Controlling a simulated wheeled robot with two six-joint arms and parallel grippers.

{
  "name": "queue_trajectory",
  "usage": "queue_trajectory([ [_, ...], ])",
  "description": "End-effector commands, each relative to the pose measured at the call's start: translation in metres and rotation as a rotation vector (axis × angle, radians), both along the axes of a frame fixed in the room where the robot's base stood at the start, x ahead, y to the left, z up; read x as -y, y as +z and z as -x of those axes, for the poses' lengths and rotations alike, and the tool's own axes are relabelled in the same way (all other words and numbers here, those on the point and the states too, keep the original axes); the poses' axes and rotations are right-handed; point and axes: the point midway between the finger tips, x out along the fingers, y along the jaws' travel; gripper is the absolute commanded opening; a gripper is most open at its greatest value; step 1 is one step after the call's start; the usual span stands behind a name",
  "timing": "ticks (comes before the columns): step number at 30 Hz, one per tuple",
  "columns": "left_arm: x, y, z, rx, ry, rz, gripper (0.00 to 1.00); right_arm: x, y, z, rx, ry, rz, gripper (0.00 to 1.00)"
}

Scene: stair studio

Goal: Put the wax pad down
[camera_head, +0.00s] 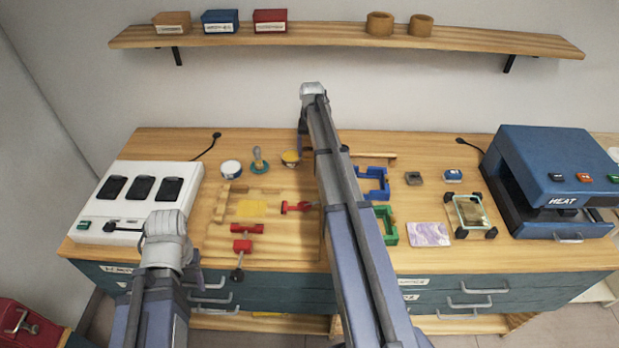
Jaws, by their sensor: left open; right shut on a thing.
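The wax pad (290,157) appears to be the small round yellow-topped piece near the back middle of the bench. My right gripper (303,150) reaches down beside it and is shut on it. My own arm hides much of the fingers and the exact contact. I cannot tell whether the pad touches the bench. My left gripper (166,245) is open and empty at the front left, near the white tray's front corner. Its fingertips are mostly hidden by its wrist.
A white lid (231,169) and a knobbed stamp (259,160) stand just left of the pad. A wooden jig (240,190) with a yellow sheet (252,208), red clamps (241,246), blue (373,182) and green frames (387,225) and a heat press (550,180) occupy the bench.

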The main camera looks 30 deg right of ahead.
Motion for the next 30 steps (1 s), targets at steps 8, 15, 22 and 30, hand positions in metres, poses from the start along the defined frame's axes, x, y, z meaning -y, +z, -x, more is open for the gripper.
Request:
queue_trajectory([
  [8, 0.000, -0.006, 0.000, 0.000, 0.000, 0.000, 0.50, 0.004, -0.006, 0.000, 0.000, -0.005, 0.000, 0.35],
  [15, 0.000, -0.039, 0.000, 0.000, 0.001, 0.000, 0.50, 0.004, -0.039, 0.000, 0.000, -0.005, 0.000, 0.35],
  [22, 0.000, -0.065, 0.000, 0.000, 0.001, 0.000, 0.50, 0.003, -0.065, 0.000, 0.000, -0.005, 0.000, 0.35],
  [30, 0.000, -0.071, 0.000, 0.000, 0.001, 0.000, 0.50, 0.003, -0.071, -0.001, 0.000, -0.005, 0.000, 0.35],
])
